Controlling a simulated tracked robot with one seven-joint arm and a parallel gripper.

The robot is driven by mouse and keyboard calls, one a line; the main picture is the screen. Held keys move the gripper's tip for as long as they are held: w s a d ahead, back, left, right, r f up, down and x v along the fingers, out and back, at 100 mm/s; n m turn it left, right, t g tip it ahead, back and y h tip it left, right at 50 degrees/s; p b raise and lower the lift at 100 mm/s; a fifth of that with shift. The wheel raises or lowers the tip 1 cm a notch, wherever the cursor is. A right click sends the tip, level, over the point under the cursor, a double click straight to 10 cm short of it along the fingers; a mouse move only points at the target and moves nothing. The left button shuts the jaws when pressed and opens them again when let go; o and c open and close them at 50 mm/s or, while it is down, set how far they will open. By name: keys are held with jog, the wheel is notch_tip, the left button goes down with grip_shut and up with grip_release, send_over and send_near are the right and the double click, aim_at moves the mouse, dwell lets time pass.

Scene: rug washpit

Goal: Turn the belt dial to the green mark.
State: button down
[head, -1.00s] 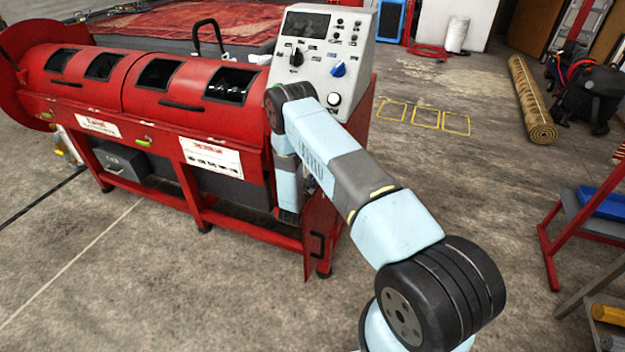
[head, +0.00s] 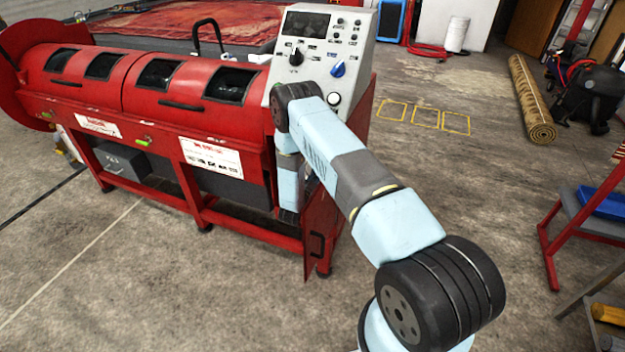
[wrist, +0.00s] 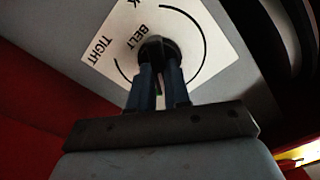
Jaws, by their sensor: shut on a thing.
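The belt dial (wrist: 157,47) is a small black knob on a white plate (wrist: 205,30) lettered BELT and TIGHT, with a black arc around it. The lettering is tilted and partly upside down in the wrist view. My gripper (wrist: 161,68) is shut on the dial, with its two dark blue fingers at either side of the knob. A small green spot (wrist: 158,92) shows between the fingers, probably the green mark, mostly hidden. In the head view my arm reaches to the red machine's right end, and both dial and gripper are hidden there.
The red machine (head: 140,82) has a grey control panel (head: 318,60) with a black knob (head: 296,58) and a blue knob (head: 338,69). A red door (head: 320,235) stands open below it. A rolled rug (head: 530,98) lies far right. The front floor is clear.

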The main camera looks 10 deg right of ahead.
jog(key=shift+a, duration=0.3)
jog(key=c, duration=1.4)
grip_release()
jog(key=shift+f, duration=0.1)
jog(key=o, duration=0.3)
jog(key=shift+d, duration=0.2)
jog(key=v, duration=1.3)
jog(key=shift+s+a, duration=0.25)
jog(key=shift+s, duration=0.05)
